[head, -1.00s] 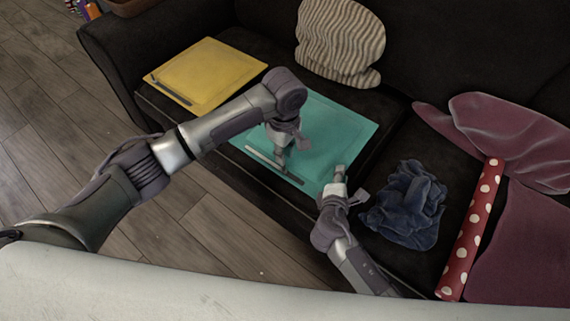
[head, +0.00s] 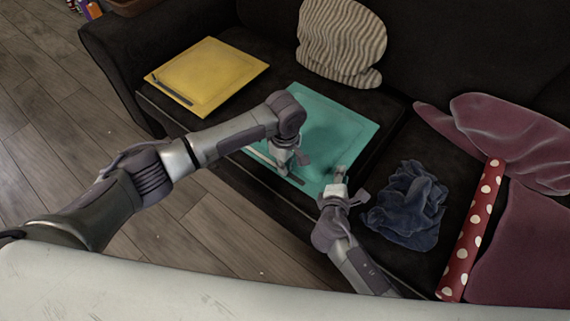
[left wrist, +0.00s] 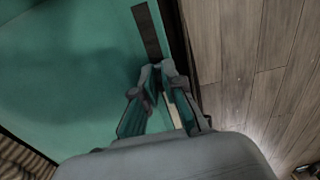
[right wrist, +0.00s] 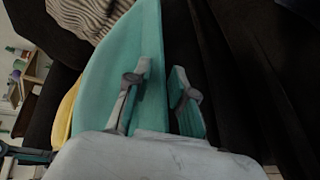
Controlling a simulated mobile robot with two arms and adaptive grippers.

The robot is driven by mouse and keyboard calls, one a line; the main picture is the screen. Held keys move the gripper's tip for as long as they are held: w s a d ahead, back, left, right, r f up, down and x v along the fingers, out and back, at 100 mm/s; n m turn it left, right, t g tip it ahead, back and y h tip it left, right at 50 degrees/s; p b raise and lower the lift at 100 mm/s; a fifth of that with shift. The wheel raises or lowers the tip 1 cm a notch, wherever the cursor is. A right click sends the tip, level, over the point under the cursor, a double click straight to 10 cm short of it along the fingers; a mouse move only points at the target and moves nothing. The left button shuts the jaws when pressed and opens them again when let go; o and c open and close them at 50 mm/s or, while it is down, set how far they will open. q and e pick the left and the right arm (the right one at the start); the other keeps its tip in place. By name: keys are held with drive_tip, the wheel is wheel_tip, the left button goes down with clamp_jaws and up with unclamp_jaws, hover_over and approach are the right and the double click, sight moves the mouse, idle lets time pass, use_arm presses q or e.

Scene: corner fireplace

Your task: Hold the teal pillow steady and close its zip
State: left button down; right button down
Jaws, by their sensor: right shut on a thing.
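The teal pillow (head: 335,125) lies flat on the sofa seat, its zip strip (head: 262,157) along the front edge. My left gripper (head: 285,172) is down at the strip. In the left wrist view its fingertips (left wrist: 157,70) are close together over the strip, dark ahead of them and pale between the fingers behind; the zip pull itself is hidden there. My right gripper (head: 339,174) is shut on the pillow's near right edge. In the right wrist view the teal edge (right wrist: 150,95) runs between its fingers (right wrist: 158,85).
A yellow pillow (head: 205,72) with a dark zip strip lies to the left. A striped cushion (head: 342,42) leans at the back. A crumpled blue cloth (head: 405,205), a red dotted roll (head: 470,230) and maroon cushions (head: 510,140) lie right. Wooden floor (head: 60,150) is clear in front.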

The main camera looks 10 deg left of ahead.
drive_tip(key=shift+s+d+f, duration=0.15)
drive_tip(key=shift+f, duration=0.05)
use_arm(q)
drive_tip(key=w+a, duration=0.2)
drive_tip(key=a, duration=0.2)
drive_tip(key=w+a, duration=0.3)
drive_tip(key=a, duration=0.1)
drive_tip(key=w+a, duration=0.2)
drive_tip(key=a, duration=0.3)
drive_tip(key=shift+w, duration=0.2)
drive_tip(key=c, duration=1.6)
unclamp_jaws()
drive_tip(key=shift+o, duration=0.3)
drive_tip(key=shift+d+r, duration=0.1)
drive_tip(key=shift+r, duration=0.4)
wheel_tip(320, 180, up, 11)
